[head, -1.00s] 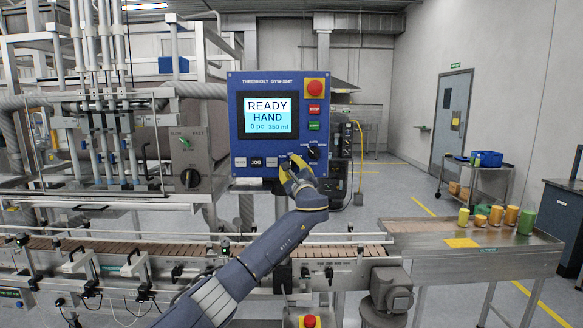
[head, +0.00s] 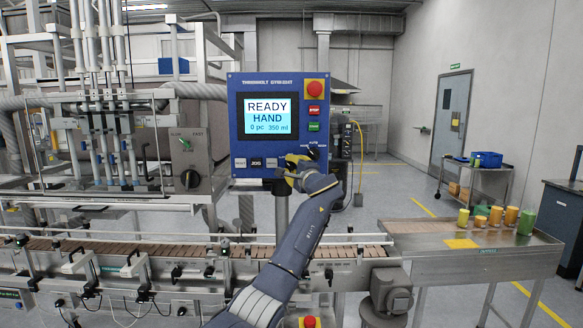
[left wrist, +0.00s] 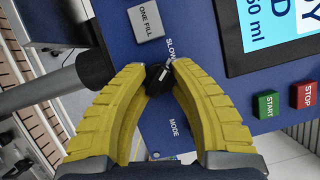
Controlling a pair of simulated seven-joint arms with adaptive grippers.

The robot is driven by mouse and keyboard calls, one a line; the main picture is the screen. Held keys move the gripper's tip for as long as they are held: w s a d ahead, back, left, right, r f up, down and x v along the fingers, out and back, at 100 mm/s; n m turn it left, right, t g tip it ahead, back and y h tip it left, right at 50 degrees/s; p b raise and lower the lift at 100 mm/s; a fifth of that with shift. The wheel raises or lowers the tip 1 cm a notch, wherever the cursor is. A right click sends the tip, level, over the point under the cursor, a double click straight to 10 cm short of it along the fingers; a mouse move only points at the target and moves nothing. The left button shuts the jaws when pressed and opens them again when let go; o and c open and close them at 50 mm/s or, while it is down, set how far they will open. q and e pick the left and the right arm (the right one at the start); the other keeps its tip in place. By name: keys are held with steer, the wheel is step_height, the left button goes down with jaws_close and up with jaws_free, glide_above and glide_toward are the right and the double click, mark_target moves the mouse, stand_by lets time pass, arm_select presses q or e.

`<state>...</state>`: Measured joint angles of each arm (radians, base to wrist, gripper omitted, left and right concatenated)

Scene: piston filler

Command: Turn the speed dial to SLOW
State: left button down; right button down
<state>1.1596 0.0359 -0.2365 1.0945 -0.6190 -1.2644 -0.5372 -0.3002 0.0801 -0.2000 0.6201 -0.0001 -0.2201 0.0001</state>
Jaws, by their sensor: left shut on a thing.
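My left gripper (head: 288,164) reaches up to the lower edge of the blue control panel (head: 235,120). In the left wrist view its two yellow fingers (left wrist: 157,80) are closed on a small black dial (left wrist: 157,86). In the head view the gripper hides the dial. My right gripper is not in view.
The ONE FILL button (left wrist: 147,20) sits close to one finger. START (head: 314,126) and STOP (head: 314,110) buttons and a red emergency button (head: 314,88) are higher up.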

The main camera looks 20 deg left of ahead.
arm_select(q)
steer(key=shift+f+n, duration=0.25)
steer(key=shift+n, duration=0.25)
steer(key=c, duration=1.3)
jaws_free()
steer(key=shift+w, duration=0.1)
steer(key=shift+o, duration=1.4)
steer(key=shift+r, duration=0.15)
steer(key=shift+d, duration=0.1)
steer(key=r+v, duration=0.1)
steer(key=v, duration=1.1)
steer(key=shift+f, duration=0.3)
